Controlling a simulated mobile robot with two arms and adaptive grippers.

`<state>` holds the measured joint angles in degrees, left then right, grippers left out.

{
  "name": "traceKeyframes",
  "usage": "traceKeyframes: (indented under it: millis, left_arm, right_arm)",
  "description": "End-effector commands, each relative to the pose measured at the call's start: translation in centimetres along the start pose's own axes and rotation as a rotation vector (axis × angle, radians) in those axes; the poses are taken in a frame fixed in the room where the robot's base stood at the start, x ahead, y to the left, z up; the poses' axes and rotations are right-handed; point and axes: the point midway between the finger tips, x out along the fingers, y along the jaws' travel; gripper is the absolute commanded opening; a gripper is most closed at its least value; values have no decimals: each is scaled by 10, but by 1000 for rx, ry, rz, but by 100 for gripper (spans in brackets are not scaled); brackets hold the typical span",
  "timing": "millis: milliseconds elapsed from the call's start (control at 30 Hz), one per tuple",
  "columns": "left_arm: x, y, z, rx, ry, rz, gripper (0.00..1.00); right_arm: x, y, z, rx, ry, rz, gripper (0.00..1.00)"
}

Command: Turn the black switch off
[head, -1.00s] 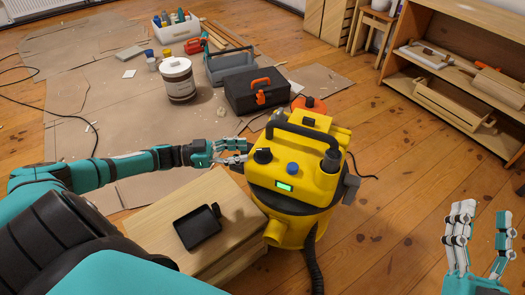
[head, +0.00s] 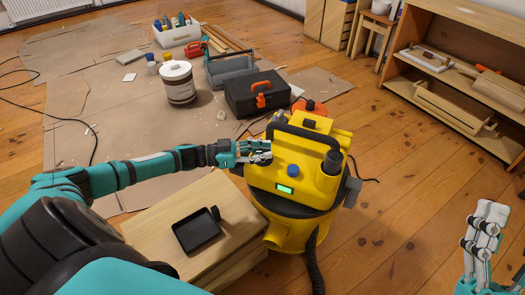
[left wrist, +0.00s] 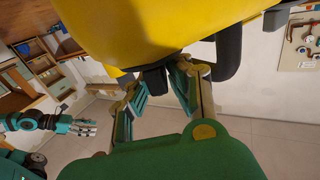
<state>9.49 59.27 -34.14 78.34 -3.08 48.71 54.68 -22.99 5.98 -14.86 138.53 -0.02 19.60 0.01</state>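The yellow vacuum cleaner (head: 310,150) stands on the floor in front of me. The black switch, a knob on its top left, is hidden by my left gripper (head: 268,152) in the head view. In the left wrist view, a black part that looks like the switch (left wrist: 152,80) sits between the parted fingers of my left gripper (left wrist: 157,95); contact cannot be told. A blue knob (head: 292,170) and a lit green display (head: 285,189) are close to the gripper. My right gripper (head: 503,245) is at the lower right, its fingers apart and empty.
A wooden box (head: 160,225) with a black tray (head: 197,231) stands left of the vacuum, under my left arm. A black toolbox (head: 256,94) and a paint bucket (head: 178,82) are behind. A wooden shelf (head: 460,65) is at the right. The floor at the right is clear.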

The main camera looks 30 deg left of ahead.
Motion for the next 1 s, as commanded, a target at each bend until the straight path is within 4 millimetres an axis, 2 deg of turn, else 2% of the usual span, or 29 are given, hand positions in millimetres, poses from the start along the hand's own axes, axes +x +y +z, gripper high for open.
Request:
traceKeyframes:
  millis: [67,367,567,667,767,867,1000]
  left_arm:
    - [0,0,0,0,0,0,0]
    - [0,0,0,-1,0,-5,0]
    - [0,1,-2,-4,0,-29,0]
    - [0,1,-3,-3,-1,-53,0]
    - [0,1,-3,-5,0,-84,0]
    - [0,1,-4,-5,0,-119,0]
    - [0,2,-4,-7,-1,-173,0]
  right_arm:
    - [0,0,0,0,0,0,45]
    - [1,0,1,-1,-12,0,45]
    - [-1,4,30,-8,-187,8,45]
    - [-6,7,53,-14,-334,14,45]
    - [-20,12,80,-21,-520,24,45]
    - [-44,18,108,-27,-734,37,45]
    - [-92,26,136,-33,-1048,58,45]
